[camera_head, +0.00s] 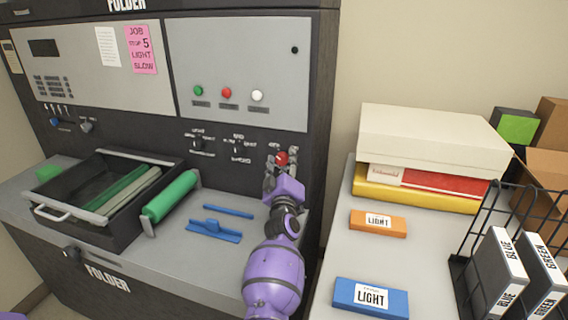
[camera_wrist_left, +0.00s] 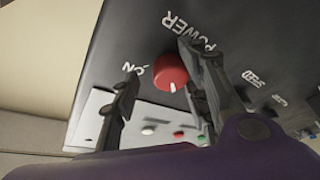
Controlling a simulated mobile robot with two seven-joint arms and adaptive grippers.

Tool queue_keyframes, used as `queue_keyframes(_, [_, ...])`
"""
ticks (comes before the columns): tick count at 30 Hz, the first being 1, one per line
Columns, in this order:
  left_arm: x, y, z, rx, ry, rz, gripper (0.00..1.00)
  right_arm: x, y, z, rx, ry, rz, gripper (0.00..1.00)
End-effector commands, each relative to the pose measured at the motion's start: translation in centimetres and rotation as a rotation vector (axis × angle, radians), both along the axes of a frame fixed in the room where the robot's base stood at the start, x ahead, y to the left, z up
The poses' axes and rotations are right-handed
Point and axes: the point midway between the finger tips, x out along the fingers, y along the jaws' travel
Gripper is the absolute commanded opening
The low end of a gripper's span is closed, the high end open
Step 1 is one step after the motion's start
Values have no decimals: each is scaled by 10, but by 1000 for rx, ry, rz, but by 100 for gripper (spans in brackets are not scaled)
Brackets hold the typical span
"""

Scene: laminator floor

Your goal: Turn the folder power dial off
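The red power dial (camera_head: 281,158) sits on the dark lower strip of the folder's front panel, at its right end. In the left wrist view the dial (camera_wrist_left: 170,72) shows large below the word POWER, with ON to its left and a partly readable label to its right. Its white mark points toward the bottom of that view. My left gripper (camera_head: 279,170) is at the dial, fingers open. In the wrist view one finger is left of the dial with a gap, and the other is close at its right; contact cannot be told. My right gripper is not in view.
Two black dials (camera_head: 238,147) are left of the power dial. Green, red and white buttons (camera_head: 227,93) are above. A black tray (camera_head: 110,190), green roller (camera_head: 171,196) and blue parts (camera_head: 214,230) lie left. Boxes and a wire rack (camera_head: 470,262) stand on the right table.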

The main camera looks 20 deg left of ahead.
Motion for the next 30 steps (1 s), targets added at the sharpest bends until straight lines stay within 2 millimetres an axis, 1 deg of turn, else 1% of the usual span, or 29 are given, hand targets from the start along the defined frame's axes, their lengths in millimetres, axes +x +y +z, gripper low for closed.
queue_keyframes(10, [-1, 0, -3, 0, 4, 0, 39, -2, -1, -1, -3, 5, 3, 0])
queue_keyframes(14, [-8, -1, -6, 0, 5, 1, 39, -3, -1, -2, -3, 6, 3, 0])
queue_keyframes(17, [-23, -5, -10, -1, 6, 1, 39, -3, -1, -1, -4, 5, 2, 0])
queue_keyframes(25, [-78, -18, -22, 0, 6, 2, 39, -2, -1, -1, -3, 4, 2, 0])
queue_keyframes(27, [-90, -22, -24, -1, 5, 0, 39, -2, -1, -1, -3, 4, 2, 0])
queue_keyframes(30, [-102, -25, -26, 1, 4, 0, 39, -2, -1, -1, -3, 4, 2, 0])
